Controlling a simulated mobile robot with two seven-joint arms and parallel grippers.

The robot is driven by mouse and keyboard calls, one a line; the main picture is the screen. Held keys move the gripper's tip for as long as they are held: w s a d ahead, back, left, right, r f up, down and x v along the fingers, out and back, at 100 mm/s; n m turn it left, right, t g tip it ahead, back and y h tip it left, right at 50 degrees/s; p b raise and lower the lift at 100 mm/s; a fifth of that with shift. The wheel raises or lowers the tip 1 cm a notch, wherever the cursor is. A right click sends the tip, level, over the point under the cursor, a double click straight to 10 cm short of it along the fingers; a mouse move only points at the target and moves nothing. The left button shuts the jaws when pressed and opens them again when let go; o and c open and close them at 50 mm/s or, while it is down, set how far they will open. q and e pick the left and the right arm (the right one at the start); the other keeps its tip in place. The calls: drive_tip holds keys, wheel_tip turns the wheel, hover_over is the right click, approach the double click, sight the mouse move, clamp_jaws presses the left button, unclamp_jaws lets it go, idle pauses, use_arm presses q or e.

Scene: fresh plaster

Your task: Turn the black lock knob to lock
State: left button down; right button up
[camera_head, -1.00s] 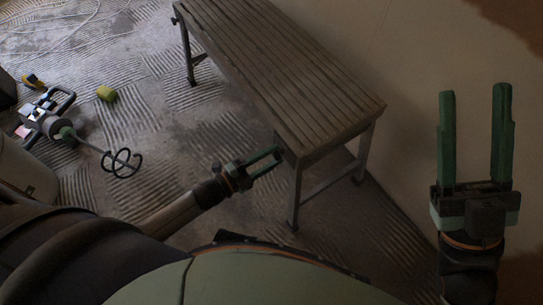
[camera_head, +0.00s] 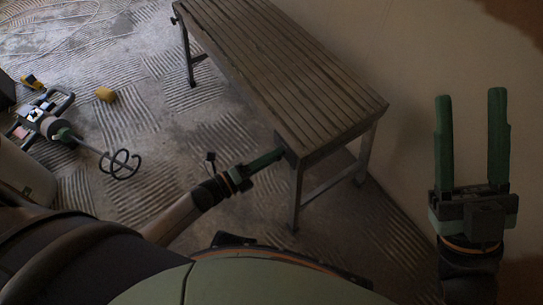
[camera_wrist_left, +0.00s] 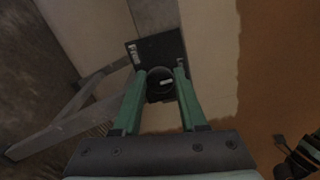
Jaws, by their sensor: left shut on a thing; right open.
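The black lock knob (camera_wrist_left: 160,84) sits on a dark plate with a white label (camera_wrist_left: 135,55) in the left wrist view. The plate is at the near end of a slatted wooden bench (camera_head: 290,85). My left gripper (camera_wrist_left: 159,74) has one green finger on each side of the knob and is shut on it. In the head view, the left gripper (camera_head: 280,154) reaches the bench end with its fingers nearly overlapping; the knob is mostly hidden there. My right gripper (camera_head: 470,98) is open and empty, pointing up at the right.
Metal bench legs (camera_head: 295,190) stand close by my left gripper. A wall (camera_head: 430,50) rises behind the bench. A mixer with a spiral paddle (camera_head: 120,164) and a small yellow roll (camera_head: 105,94) lie on the ridged floor at left.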

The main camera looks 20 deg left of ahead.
idle(0.5)
use_arm(q)
drive_tip(key=shift+c, duration=2.2)
unclamp_jaws()
drive_tip(key=p+v, duration=0.2)
drive_tip(key=v, duration=1)
drive_tip(key=shift+s+a, duration=0.2)
